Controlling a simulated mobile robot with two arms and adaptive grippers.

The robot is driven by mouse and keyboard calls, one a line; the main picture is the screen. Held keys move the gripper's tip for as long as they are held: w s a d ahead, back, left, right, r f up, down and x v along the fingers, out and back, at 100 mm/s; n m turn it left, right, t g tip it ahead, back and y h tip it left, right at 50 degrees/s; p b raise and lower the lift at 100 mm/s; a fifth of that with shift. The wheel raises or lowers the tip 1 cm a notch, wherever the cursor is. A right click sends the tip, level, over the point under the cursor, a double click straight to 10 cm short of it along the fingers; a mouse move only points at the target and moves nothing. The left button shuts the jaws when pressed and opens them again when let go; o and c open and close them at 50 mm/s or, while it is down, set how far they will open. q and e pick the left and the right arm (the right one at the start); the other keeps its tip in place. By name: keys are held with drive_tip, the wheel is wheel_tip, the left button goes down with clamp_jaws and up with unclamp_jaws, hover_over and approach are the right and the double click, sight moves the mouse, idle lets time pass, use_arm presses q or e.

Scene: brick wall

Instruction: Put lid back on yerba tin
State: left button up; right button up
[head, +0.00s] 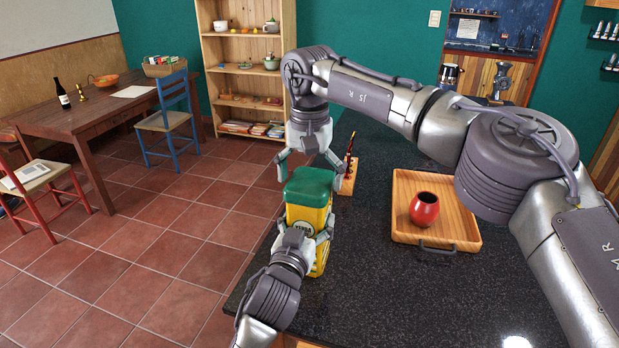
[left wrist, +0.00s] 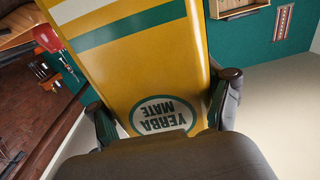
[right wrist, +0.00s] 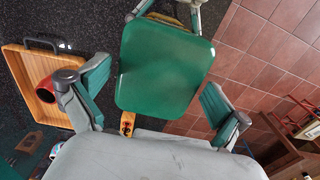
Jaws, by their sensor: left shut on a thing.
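The yerba tin (head: 297,218) is a tall yellow tin with a green band and a "YERBA MATE" label. It is upright at the counter's left edge, and its yellow body fills the left wrist view (left wrist: 150,60). My left gripper (head: 304,233) is shut on the tin's body, one finger on each side. The green lid (head: 309,186) sits on top of the tin; I cannot tell whether it is fully seated. My right gripper (head: 311,163) is above the lid, pointing down, open and empty. In the right wrist view the lid (right wrist: 165,68) shows between and beyond its spread fingers.
A wooden tray (head: 408,190) with a red gourd cup (head: 424,210) lies to the right on the dark counter (head: 390,290). A small wooden stand (head: 349,178) with a thin upright item is close behind the tin. The counter's front is clear.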

wheel_tip(320, 180, up, 12)
idle(0.6)
use_arm(q)
drive_tip(key=o, duration=1.6)
drive_tip(key=v, duration=1.2)
